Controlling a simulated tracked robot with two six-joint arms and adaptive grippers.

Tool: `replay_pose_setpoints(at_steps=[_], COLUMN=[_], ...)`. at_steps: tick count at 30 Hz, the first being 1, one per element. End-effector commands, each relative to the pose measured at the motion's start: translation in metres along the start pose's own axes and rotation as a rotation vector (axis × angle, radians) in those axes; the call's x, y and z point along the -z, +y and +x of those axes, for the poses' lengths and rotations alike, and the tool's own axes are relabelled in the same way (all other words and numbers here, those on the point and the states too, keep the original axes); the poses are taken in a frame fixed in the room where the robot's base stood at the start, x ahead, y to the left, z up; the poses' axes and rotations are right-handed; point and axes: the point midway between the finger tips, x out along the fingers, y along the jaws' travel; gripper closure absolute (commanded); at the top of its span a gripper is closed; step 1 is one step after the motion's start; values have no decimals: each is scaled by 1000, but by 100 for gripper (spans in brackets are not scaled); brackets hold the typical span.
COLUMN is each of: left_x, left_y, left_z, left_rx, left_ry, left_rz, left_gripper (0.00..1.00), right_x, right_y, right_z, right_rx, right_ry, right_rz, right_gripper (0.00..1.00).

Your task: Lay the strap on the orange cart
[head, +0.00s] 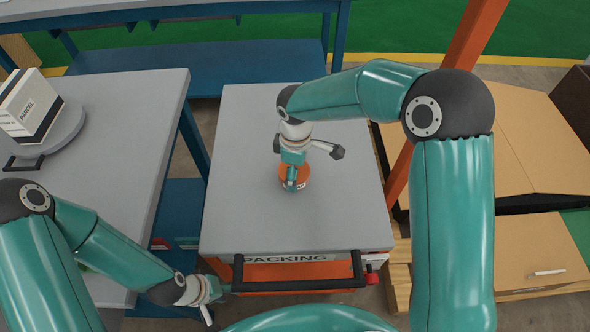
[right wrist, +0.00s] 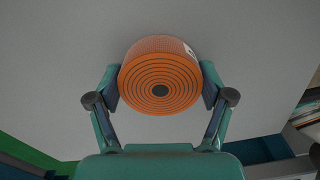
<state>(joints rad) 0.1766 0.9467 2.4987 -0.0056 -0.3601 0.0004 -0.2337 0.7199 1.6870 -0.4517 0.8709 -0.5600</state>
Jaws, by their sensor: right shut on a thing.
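The strap (head: 302,172) is an orange coil with dark spiral rings on its end face. My right gripper (head: 292,181) is shut on it, over the middle of the cart's grey top. In the right wrist view the strap (right wrist: 158,80) sits between the two fingers (right wrist: 160,88). I cannot tell whether it touches the top. The orange cart (head: 230,215) has a grey top, an orange body below, a PACKING label and a black handle. My left gripper (head: 222,288) is by the left end of the handle; its finger opening is not clear.
A grey bench (head: 120,130) at left bears a parcel (head: 28,105) on a round grey scale (head: 62,130). A blue-framed table (head: 200,70) stands behind. An orange post (head: 470,40) and cardboard boxes (head: 535,130) are at right. The cart top around the strap is clear.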

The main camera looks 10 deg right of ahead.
Motion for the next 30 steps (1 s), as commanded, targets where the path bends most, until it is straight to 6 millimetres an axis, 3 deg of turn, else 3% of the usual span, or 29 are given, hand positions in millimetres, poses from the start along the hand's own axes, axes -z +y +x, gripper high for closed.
replay_pose_setpoints(at_steps=[4, 5, 8, 21, 26, 30], left_x=[0, 0, 0, 0, 0, 0], left_y=[0, 0, 0, 0, 0, 1], left_z=[1, 1, 1, 0, -1, -3], left_rx=[0, 0, 0, 0, 0, 0], left_ry=[0, 0, 0, 0, 0, 0], left_rz=[0, 0, 0, 0, 0, 0], left_gripper=[60, 60, 60, 60, 60, 60], right_x=[0, 0, 0, -1, -1, 0], right_y=[0, 0, 0, 1, 2, 2], right_z=[1, 1, 1, -4, -24, -52], right_rx=[0, 0, 0, -2, -4, -5], right_ry=[0, 0, 0, 1, 2, 3], right_rz=[0, 0, 1, 2, 2, 2], right_gripper=[59, 17, 0, 0, 0, 0])
